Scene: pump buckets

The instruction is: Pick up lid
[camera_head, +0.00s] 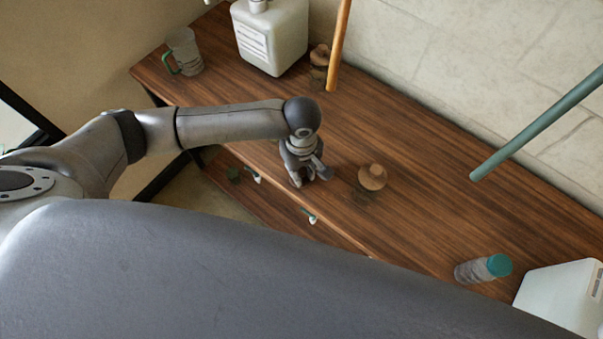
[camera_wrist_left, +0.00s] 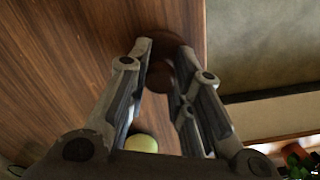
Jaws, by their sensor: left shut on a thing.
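My left gripper (camera_head: 309,177) points down above the wooden tabletop near its front edge. In the left wrist view its two fingers (camera_wrist_left: 162,72) are closed on a brown round piece, which looks like a lid (camera_wrist_left: 158,77); the fingers cover part of it. In the head view the gripper hides what it holds. A tan round wooden lid (camera_head: 372,177) with a small knob shows just right of the gripper, apart from it, seemingly over a clear jar. I cannot tell whether both views show the same lid. My right gripper is not in view.
A similar lidded jar (camera_head: 320,56) stands at the back by an orange pole (camera_head: 339,45). A white canister (camera_head: 270,36) and a glass mug (camera_head: 184,52) are at back left. A teal-capped bottle (camera_head: 483,268) and a teal pole (camera_head: 535,125) are right. The tabletop (camera_head: 430,200) between is clear.

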